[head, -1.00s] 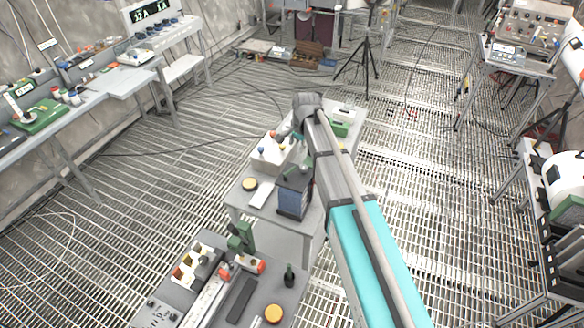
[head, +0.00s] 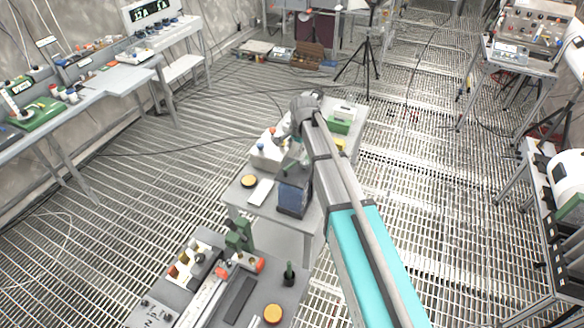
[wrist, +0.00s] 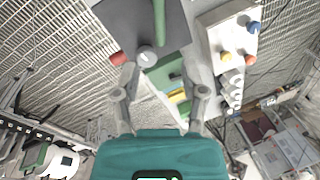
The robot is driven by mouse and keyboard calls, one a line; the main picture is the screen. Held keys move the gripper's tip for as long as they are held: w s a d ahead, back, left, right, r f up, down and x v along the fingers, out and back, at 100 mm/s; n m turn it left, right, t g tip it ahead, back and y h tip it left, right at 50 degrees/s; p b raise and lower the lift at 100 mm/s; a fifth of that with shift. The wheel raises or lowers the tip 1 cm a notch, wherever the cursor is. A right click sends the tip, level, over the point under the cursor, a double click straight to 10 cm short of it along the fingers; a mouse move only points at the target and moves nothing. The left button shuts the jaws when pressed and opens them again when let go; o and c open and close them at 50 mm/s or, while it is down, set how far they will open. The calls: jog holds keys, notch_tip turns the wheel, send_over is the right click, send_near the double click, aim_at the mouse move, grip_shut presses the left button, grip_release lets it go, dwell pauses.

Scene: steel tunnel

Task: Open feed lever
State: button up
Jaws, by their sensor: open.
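A dark box with a blue front (head: 292,195) stands on the grey bench in the head view. Its dark grey top appears to be the panel (wrist: 135,22) at the top of the wrist view. A red knob (wrist: 117,58) and a pale round knob (wrist: 147,60) show by its near edge, with a green strip (wrist: 159,25) over it. I cannot tell which part is the feed lever. My gripper (wrist: 163,85) is open, its fingers apart with nothing clearly held. In the head view it hangs just behind the box, partly hidden by my arm.
A white box with coloured knobs (wrist: 228,45) stands beside the dark box. A green-and-white case (head: 341,123) lies at the bench's far end. A nearer bench holds a green-handled device (head: 239,236) and an orange cap (head: 273,313). Grated floor is open to the left.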

aim_at(291, 165)
jog(key=shift+w+a+f+b, duration=0.2)
jog(key=shift+f+b, duration=1.15)
jog(key=shift+f, duration=0.05)
jog(key=shift+w+a+f+b, duration=0.2)
jog(key=shift+a+f+b, duration=0.05)
jog(key=shift+f+b, duration=1.15)
jog(key=shift+w+a+f+b, duration=0.2)
jog(key=shift+f+b, duration=1.05)
jog(key=shift+f, duration=0.2)
grip_shut()
